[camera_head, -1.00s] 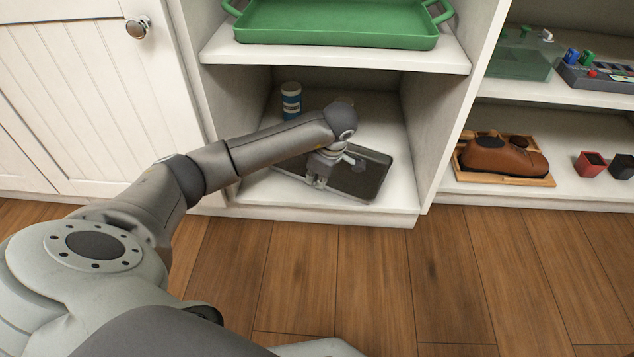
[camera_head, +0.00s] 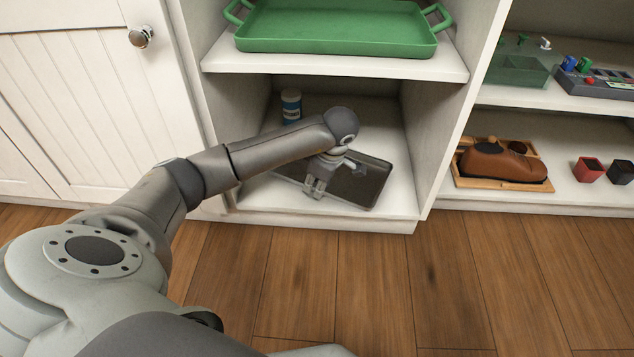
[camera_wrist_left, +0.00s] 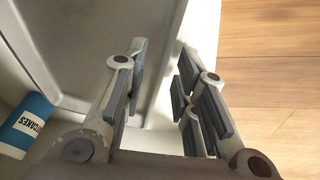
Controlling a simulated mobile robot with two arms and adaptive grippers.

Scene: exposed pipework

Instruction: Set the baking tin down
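The baking tin (camera_head: 368,183) is a dark, shallow rectangular pan. It lies on the white bottom shelf of the open cabinet bay, partly hidden by my left arm. In the left wrist view the tin (camera_wrist_left: 95,45) fills the upper left as a grey pan with a raised rim. My left gripper (camera_head: 316,190) is at the tin's front edge. In the left wrist view the fingers of my left gripper (camera_wrist_left: 160,95) stand apart, with the tin's edge and white shelf showing between them and no pad visibly pressing on the rim. My right gripper is not in view.
A blue and white can (camera_head: 291,106) stands behind my arm at the shelf's left. A green tray (camera_head: 335,28) sits on the shelf above. Side walls bound the bay. The wooden floor in front is clear.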

